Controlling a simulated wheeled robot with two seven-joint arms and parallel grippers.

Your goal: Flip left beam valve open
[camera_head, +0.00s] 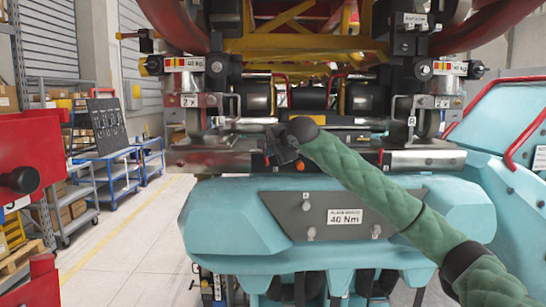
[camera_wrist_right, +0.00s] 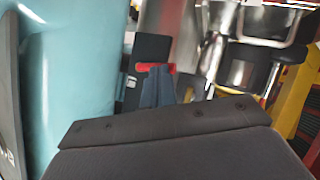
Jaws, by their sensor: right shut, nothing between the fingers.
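A small red handle (camera_wrist_right: 155,67) shows in the right wrist view, on a dark block (camera_wrist_right: 152,47) beside the turquoise body; I take it for the left beam valve. My right gripper (camera_wrist_right: 160,72) is shut and empty, with its fingertips right at the red handle; I cannot tell whether they touch. In the head view my right gripper (camera_head: 270,157) is at the metal beam (camera_head: 215,157), left of its middle, and hides most of the valve area. A similar small red part (camera_head: 380,157) shows further right on the beam. My left gripper is not in view.
The turquoise front (camera_head: 230,210) with a grey torque plate (camera_head: 345,216) lies below the beam. Black clamps and brackets stand at both beam ends. A red structure (camera_head: 20,150) is at the left edge. Shelves and carts stand behind an open floor at left.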

